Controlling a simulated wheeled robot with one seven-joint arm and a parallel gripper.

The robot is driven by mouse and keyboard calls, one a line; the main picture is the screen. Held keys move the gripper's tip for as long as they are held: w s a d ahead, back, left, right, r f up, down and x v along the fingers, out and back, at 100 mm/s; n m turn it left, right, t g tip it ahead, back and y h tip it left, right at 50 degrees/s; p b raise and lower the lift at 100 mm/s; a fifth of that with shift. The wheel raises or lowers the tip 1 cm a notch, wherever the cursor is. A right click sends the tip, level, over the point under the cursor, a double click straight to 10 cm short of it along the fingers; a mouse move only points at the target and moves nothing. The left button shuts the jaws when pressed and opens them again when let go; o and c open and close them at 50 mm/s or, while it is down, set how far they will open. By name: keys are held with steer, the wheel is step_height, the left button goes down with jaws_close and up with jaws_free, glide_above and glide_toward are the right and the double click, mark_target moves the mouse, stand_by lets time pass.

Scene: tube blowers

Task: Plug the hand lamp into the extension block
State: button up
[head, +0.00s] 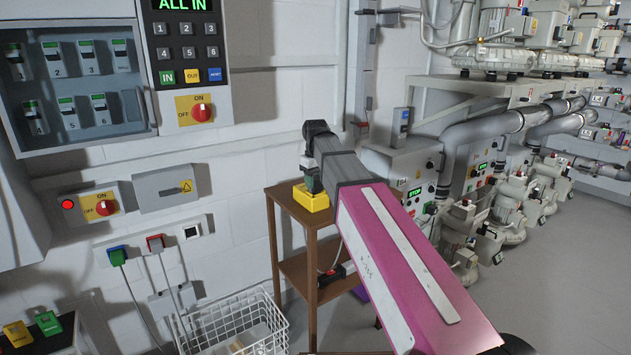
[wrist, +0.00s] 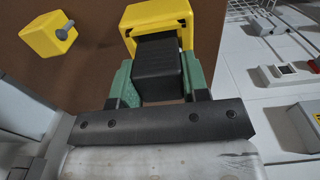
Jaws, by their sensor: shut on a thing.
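My gripper (wrist: 160,88) has its two green fingers shut on a black block-shaped piece (wrist: 160,72). A yellow part (wrist: 158,13) frames the far end of that piece; I cannot tell whether they are joined. A second yellow block (wrist: 48,38) with a grey knob or pin lies to the left on the brown top. In the head view my gripper (head: 311,181) is over the brown stand, directly above a yellow block (head: 312,198). I cannot tell for sure which of these is the hand lamp, its plug or the extension block.
The brown stand (head: 296,230) has a lower shelf with a small black and red item (head: 333,272). A wire basket (head: 235,325) stands at its left.

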steer(key=shift+f, duration=0.5)
stand_by(0.3)
steer(key=o, duration=1.1)
steer(key=shift+r, duration=0.1)
